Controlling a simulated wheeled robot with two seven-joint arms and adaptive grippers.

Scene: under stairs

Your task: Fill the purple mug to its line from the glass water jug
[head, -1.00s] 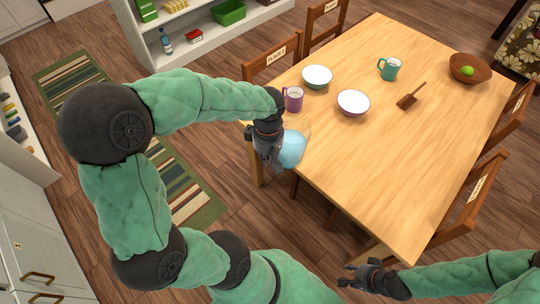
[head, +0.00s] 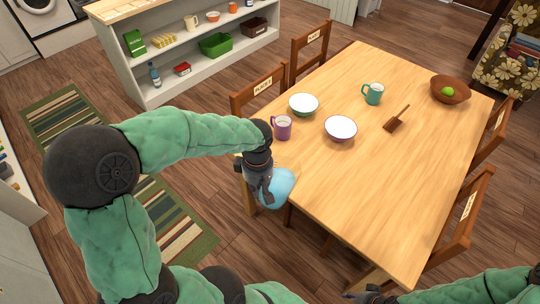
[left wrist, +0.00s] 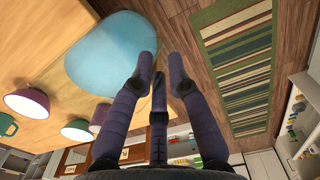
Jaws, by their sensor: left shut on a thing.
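The purple mug (head: 282,128) stands upright on the table near its left edge; what is inside and its line cannot be made out. In the left wrist view a purple shape, seemingly the mug (left wrist: 99,114), is partly behind a finger. The light-blue glass jug (head: 276,188) is by the table's left edge, below the mug in the head view. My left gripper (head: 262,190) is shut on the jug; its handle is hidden. The jug (left wrist: 112,55) fills the upper middle of the left wrist view. My right gripper (head: 370,297) is at the bottom edge, mostly cut off.
The table (head: 350,200) also holds a green bowl (head: 304,104), a purple-and-white bowl (head: 340,128), a teal mug (head: 373,94), a brown scoop (head: 394,123) and a wooden bowl (head: 450,90). Chairs (head: 258,92) line its sides. The near tabletop is clear.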

